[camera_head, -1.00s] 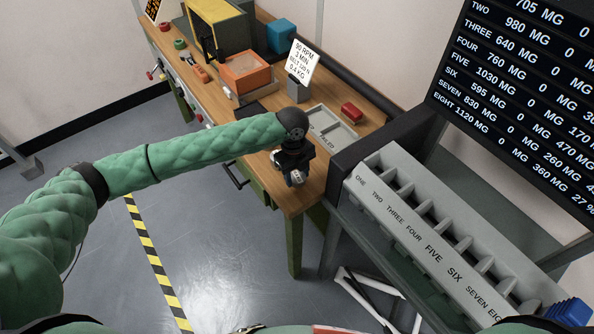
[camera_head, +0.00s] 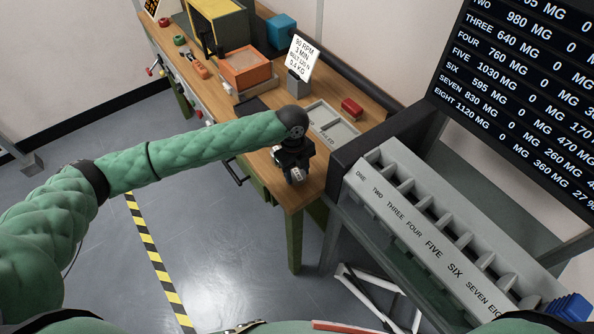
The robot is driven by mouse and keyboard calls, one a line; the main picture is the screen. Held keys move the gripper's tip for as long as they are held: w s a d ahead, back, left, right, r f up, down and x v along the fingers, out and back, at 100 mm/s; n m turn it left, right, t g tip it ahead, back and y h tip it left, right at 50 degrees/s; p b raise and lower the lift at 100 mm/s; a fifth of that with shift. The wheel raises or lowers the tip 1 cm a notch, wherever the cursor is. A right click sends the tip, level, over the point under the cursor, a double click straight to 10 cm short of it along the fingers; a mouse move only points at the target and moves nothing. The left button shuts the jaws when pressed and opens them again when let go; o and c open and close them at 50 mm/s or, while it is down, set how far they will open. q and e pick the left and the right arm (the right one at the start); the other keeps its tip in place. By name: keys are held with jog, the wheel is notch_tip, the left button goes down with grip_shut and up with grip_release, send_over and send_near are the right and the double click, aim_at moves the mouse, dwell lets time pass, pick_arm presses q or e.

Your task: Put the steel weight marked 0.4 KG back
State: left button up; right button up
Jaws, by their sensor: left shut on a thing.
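My left gripper (camera_head: 294,172) reaches over the near right end of the wooden bench (camera_head: 318,184). It points down and is shut on a small light-grey metal piece (camera_head: 297,176), which shows between and below the fingers. The piece looks like a steel weight, but its marking is too small to read. I cannot tell whether it touches the bench top. My right gripper is not in view.
A grey rack (camera_head: 428,238) with labelled compartments fills the right. An orange box (camera_head: 246,68) is farther left.

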pick_arm(q)
jog(key=shift+f, duration=0.55)
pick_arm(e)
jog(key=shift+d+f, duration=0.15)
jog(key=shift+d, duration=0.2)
pick_arm(q)
jog(key=o, duration=1.4)
jog(key=shift+o, duration=0.2)
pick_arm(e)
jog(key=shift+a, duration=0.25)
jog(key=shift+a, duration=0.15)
pick_arm(q)
jog(key=shift+r+b, duration=0.1)
jog(key=shift+b, duration=0.25)
jog(key=r, duration=0.2)
jog(key=r+b, duration=0.1)
jog(key=r, duration=0.1)
jog(key=r+b, duration=0.1)
jog(key=r, duration=0.1)
jog(key=shift+w+a, duration=0.2)
jog(key=shift+w, duration=0.15)
jog(key=shift+r, duration=0.75)
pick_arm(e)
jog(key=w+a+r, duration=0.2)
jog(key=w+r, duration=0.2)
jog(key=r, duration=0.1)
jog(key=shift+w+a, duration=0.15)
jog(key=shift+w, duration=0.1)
pick_arm(q)
jog(key=shift+w+a, duration=0.1)
